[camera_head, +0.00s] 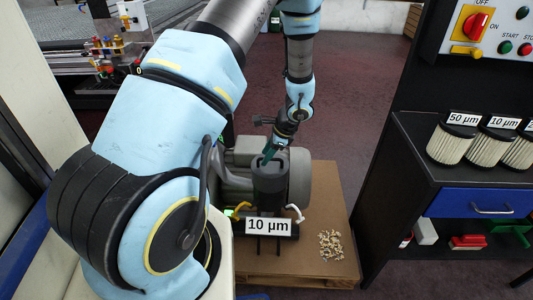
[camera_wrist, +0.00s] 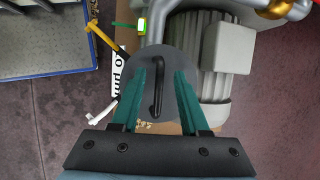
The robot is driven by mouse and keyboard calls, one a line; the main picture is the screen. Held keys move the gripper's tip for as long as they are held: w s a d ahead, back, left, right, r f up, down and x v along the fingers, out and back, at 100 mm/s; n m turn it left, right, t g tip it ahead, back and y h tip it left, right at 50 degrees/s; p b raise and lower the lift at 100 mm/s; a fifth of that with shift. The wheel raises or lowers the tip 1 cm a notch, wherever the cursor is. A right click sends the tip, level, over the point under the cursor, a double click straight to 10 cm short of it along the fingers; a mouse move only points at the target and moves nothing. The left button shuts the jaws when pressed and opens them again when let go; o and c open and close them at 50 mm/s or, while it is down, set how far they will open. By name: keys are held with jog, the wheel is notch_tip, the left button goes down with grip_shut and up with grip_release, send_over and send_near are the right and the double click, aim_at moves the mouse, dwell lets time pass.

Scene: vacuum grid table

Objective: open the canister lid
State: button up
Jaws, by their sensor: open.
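The canister (camera_head: 270,187) is a dark grey cylinder with a "10 µm" label (camera_head: 268,226), standing in front of the grey motor. Its round lid (camera_wrist: 178,62) shows from above in the wrist view, with a black bar handle (camera_wrist: 157,88) across it. My gripper (camera_wrist: 159,75) is open, with one green finger on each side of the handle and a gap to it on both sides. In the head view my gripper (camera_head: 268,153) is at the top of the canister. The lid sits on the canister. I cannot tell the exact height of the fingertips above the lid.
A grey motor (camera_head: 300,178) stands right behind the canister on a wooden board (camera_head: 338,200). Yellow (camera_wrist: 103,38) and white (camera_wrist: 100,116) clamp levers stick out beside the canister. Loose chips (camera_head: 330,245) lie on the board. A black shelf with filters (camera_head: 450,142) stands at right.

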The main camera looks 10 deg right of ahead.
grip_shut()
dwell(0.4)
dwell(1.1)
